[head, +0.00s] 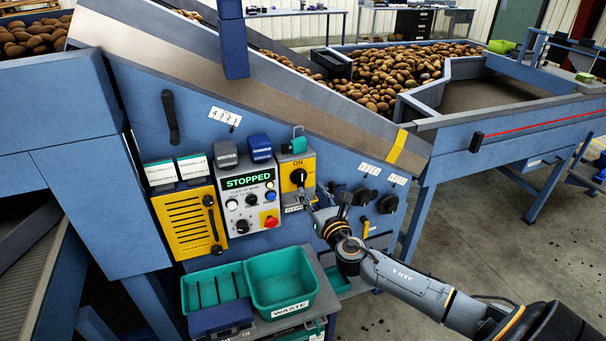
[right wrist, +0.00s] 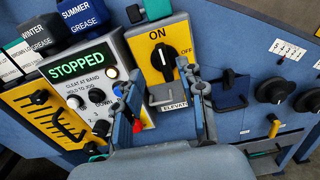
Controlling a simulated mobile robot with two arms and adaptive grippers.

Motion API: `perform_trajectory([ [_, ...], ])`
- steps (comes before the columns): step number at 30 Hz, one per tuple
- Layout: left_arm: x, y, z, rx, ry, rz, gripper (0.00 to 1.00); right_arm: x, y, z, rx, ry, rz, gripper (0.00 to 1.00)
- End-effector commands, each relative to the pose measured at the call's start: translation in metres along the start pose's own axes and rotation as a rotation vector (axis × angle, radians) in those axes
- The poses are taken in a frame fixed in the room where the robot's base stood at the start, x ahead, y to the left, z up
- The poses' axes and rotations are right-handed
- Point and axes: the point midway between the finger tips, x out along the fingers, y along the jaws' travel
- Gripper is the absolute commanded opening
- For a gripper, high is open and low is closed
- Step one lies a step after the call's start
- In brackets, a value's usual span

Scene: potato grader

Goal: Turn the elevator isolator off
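The elevator isolator is a yellow plate (head: 297,165) with a black rotary knob (head: 298,177). In the right wrist view the isolator plate (right wrist: 182,40) reads ON at the top and OFF at the right. Its knob (right wrist: 164,62) stands nearly upright, toward ON. A label starting "ELEVAT" (right wrist: 174,106) sits below, partly hidden. My right gripper (head: 318,195) is in front of the isolator's lower right. In the right wrist view the right gripper (right wrist: 163,84) is open, its fingers apart on either side of the knob's lower area; contact cannot be told. My left gripper is not in view.
Left of the isolator is a control box (head: 247,195) with a green STOPPED display and a red button (head: 270,218). Dark round knobs (head: 388,204) are to the right. Green bins (head: 281,280) stand below. Potatoes (head: 395,75) lie on the grader behind.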

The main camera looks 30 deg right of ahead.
Motion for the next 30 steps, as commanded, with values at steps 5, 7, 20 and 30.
perform_trajectory([
  [5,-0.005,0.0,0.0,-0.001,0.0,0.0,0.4,0.036,0.0,0.002,0.002,-0.001,-0.002,0.4],
  [7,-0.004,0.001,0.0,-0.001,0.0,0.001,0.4,0.048,0.0,0.001,0.002,-0.001,-0.003,0.4],
  [20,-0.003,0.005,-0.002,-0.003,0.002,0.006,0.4,0.085,0.0,-0.001,0.001,0.002,-0.001,0.4],
  [30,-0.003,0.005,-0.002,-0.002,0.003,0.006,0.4,0.085,0.0,-0.001,0.002,0.002,0.0,0.21],
])
